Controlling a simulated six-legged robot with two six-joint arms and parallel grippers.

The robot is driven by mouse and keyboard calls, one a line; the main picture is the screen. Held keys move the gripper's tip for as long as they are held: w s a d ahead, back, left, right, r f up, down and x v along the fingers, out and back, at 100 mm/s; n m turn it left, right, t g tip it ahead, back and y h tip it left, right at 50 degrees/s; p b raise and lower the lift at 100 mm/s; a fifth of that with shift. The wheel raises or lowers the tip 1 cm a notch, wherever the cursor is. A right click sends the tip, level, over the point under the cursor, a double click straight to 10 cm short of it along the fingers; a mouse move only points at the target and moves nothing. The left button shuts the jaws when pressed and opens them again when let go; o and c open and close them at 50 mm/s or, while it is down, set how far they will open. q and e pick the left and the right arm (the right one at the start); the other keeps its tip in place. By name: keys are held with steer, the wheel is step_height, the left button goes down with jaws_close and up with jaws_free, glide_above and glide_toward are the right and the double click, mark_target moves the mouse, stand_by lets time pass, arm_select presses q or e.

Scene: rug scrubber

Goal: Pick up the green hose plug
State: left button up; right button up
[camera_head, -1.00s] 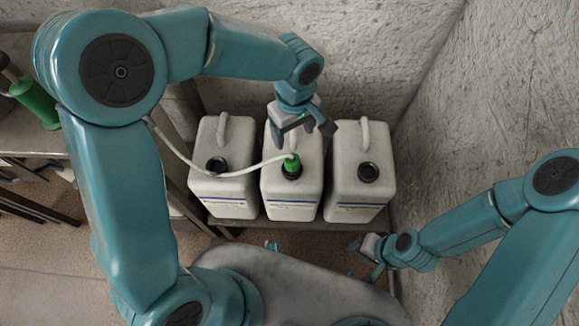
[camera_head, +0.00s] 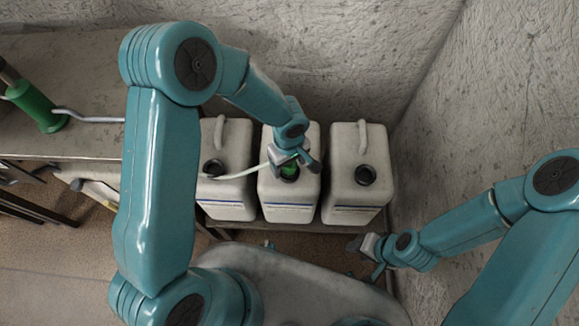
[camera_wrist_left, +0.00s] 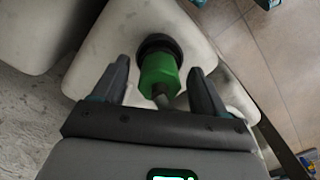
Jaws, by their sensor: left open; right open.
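The green hose plug (camera_head: 288,169) sits in the black neck of the middle white canister (camera_head: 288,207), with a pale hose (camera_head: 245,173) running from it to the left. In the left wrist view the plug (camera_wrist_left: 159,72) lies between the two dark fingers, with a gap on each side. My left gripper (camera_head: 294,163) is open around the plug and partly hides it in the head view; it also shows in the left wrist view (camera_wrist_left: 158,82). My right gripper (camera_head: 365,255) is open and empty, low at the right, away from the canisters.
A left canister (camera_head: 228,198) and a right canister (camera_head: 355,200) flank the middle one on a low shelf. Walls stand behind and to the right. A bench (camera_head: 85,140) at the left bears a green cylindrical object (camera_head: 37,108).

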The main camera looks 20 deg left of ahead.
arm_select(q)
steer(key=c, duration=1.2)
steer(key=shift+c, duration=0.3)
steer(key=shift+r, duration=0.2)
